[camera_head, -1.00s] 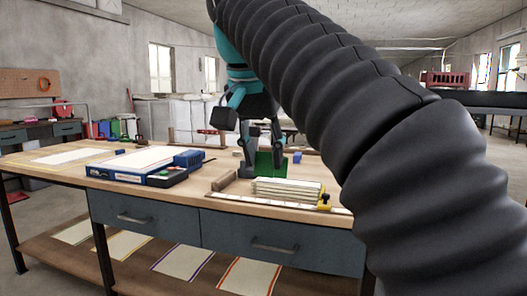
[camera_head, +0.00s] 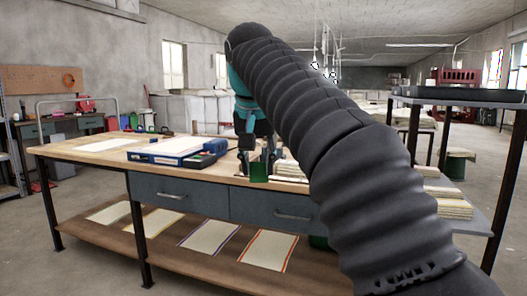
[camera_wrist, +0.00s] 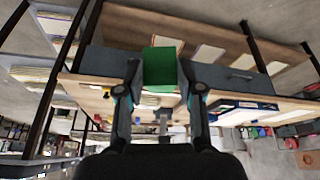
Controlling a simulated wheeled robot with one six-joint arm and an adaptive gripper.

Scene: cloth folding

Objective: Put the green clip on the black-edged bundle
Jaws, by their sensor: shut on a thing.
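My gripper (camera_head: 257,164) is shut on the green clip (camera_head: 259,173), in front of the workbench's front edge in the head view. In the wrist view, which looks upside down, the clip (camera_wrist: 160,68) is a green block between the two fingertips (camera_wrist: 160,84). Stacks of pale cloth (camera_head: 447,207) lie on a shelf at the right, partly hidden by my arm. I cannot tell which bundle has a black edge. Another pale stack (camera_head: 290,169) lies on the bench just right of my gripper, partly hidden.
The wooden bench (camera_head: 95,153) carries a blue box (camera_head: 178,151) and has drawers in front. Its lower shelf (camera_head: 150,240) holds flat cloths with coloured edges. A dark-topped rack (camera_head: 460,96) stands at the right. The floor at the left is open.

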